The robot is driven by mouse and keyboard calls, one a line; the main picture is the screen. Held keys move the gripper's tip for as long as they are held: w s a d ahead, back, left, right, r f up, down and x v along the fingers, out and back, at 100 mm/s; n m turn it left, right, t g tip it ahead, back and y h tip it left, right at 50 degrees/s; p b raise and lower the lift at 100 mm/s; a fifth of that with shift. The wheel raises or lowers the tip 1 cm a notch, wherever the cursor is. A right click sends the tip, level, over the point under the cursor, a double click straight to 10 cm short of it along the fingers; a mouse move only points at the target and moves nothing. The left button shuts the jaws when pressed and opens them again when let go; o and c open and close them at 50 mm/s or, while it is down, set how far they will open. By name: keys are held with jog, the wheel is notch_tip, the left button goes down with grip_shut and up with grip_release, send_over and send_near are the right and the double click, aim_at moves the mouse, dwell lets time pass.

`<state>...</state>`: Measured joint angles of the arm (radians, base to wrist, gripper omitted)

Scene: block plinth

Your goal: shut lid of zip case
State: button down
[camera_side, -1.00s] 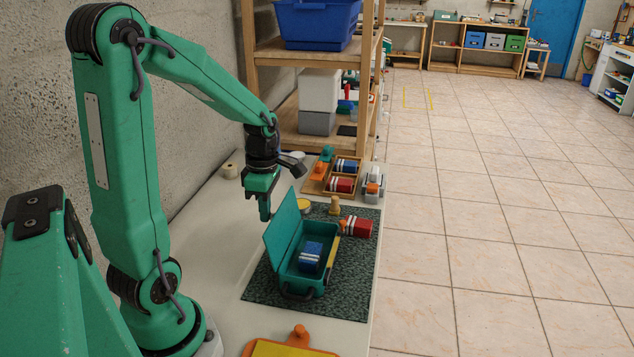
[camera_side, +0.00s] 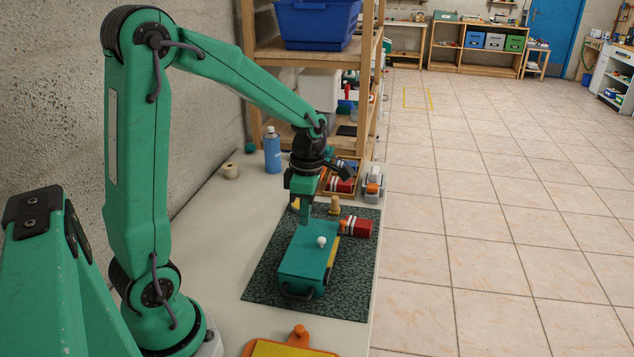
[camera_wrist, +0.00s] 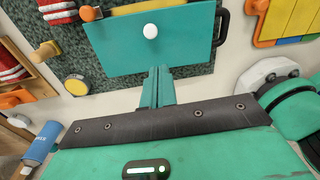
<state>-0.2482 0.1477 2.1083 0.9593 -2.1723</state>
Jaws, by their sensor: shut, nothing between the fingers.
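The teal zip case (camera_side: 300,281) sits on the dark mottled mat, its dark handle at the near end. Its teal lid (camera_side: 300,252) is down over the case and looks flat. I cannot tell whether a thin gap is left at the rim. A white knob (camera_side: 321,242) stands on the lid. The lid (camera_wrist: 115,45) and knob (camera_wrist: 150,31) also show in the wrist view. The inside of the case is hidden. My gripper (camera_side: 305,221) is shut and empty, pointing down at the lid's far left part. Its fingers (camera_wrist: 160,72) overlap the lid's edge; contact cannot be told.
A red striped block (camera_side: 357,227) and a wooden peg (camera_side: 335,205) stand behind the case. An orange-yellow board (camera_side: 285,349) lies in front. The table left of the mat (camera_side: 262,284) is clear.

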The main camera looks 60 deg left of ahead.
jog(key=shift+w+d+f, duration=0.55)
jog(key=shift+w+d, duration=0.15)
jog(key=shift+d, duration=0.05)
jog(key=shift+r, duration=0.15)
jog(key=shift+r, duration=0.65)
jog(key=shift+r, duration=0.1)
jog(key=w+d, duration=0.6)
jog(key=d, duration=0.1)
jog(key=shift+w+r, duration=0.15)
jog(key=shift+w, duration=0.1)
dwell(0.8)
jog(key=shift+r, duration=0.1)
